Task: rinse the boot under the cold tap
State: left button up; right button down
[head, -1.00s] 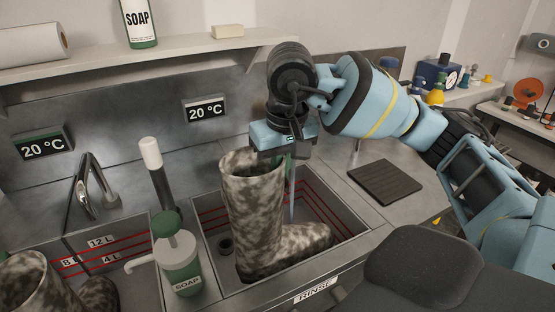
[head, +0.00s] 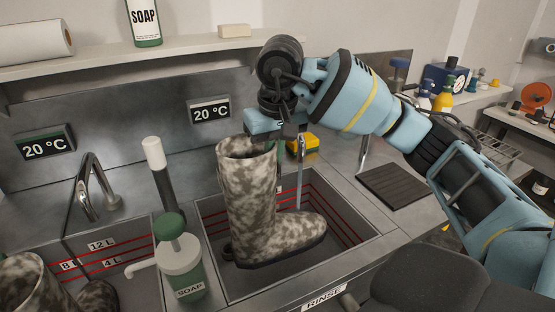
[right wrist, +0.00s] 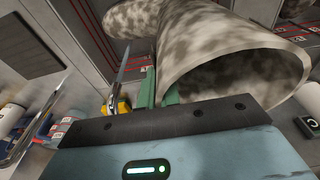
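The mottled grey and white boot (head: 248,195) is upright over the rinse basin (head: 352,243), toe to the right. My right gripper (head: 283,148) is at the right of its top opening. In the right wrist view its green fingers (right wrist: 158,88) are closed at the side of the boot shaft (right wrist: 205,55), and the boot moves with them. A thin pale stream (head: 300,175) comes down to the right of the shaft, over the foot; I cannot tell exactly where it lands. The tap's spout is mostly hidden behind my gripper. My left gripper is out of view.
A soap pump (head: 180,262) stands in front, left of the basin. A white-topped post (head: 155,165) and another tap (head: 90,185) are further left. A second boot (head: 30,285) is at lower left. A yellow object (head: 303,142) sits behind the basin. A dark mat (head: 392,186) lies right.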

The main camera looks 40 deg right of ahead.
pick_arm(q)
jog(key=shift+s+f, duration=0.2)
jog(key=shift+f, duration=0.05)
pick_arm(e)
jog(key=shift+w+d, duration=0.2)
jog(key=shift+w, duration=0.65)
jog(key=shift+w+d, duration=0.2)
jog(key=shift+w, duration=0.7)
jog(key=shift+w+d, duration=0.2)
jog(key=shift+w, duration=0.65)
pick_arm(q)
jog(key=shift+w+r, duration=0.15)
pick_arm(e)
jog(key=shift+s+d+r, duration=0.1)
jog(key=shift+d, duration=0.5)
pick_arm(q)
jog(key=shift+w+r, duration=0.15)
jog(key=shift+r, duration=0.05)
pick_arm(e)
jog(key=shift+a, duration=0.3)
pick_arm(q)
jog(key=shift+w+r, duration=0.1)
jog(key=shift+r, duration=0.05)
pick_arm(e)
jog(key=shift+a, duration=0.3)
